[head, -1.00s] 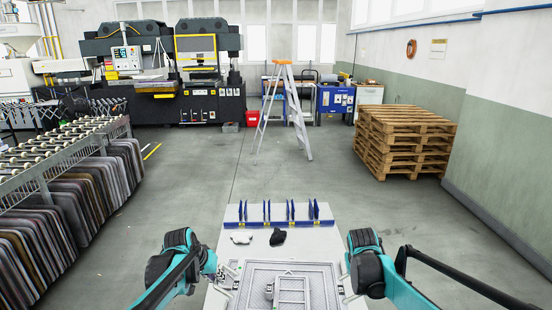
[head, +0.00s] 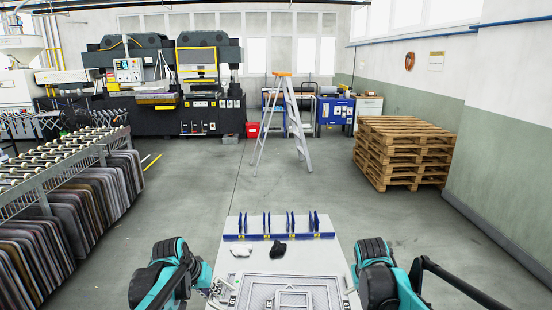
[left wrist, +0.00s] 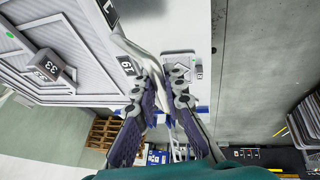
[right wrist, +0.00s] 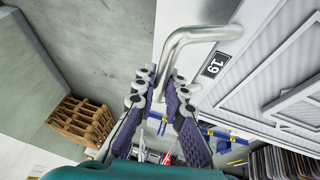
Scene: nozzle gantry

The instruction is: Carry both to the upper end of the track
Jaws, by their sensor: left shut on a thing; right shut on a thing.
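In the left wrist view my left gripper (left wrist: 163,85) is shut on a silver bent handle (left wrist: 146,38) beside a label reading 19. In the right wrist view my right gripper (right wrist: 160,84) is shut on a matching silver handle (right wrist: 188,42), also beside a 19 label. The handles stand at the sides of a pale grey panel (head: 262,284) with a ribbed surface and a raised inner frame (head: 292,291). In the head view both hands are partly hidden behind my arms, at either side of the panel. I cannot make out a track for certain.
The panel lies on a light grey bench (head: 322,252). Blue upright dividers (head: 267,225) stand at its far end. A white lump (head: 240,251) and a black lump (head: 279,250) lie before them. A stepladder (head: 285,120), pallets (head: 403,150) and a roller rack (head: 62,165) stand beyond open floor.

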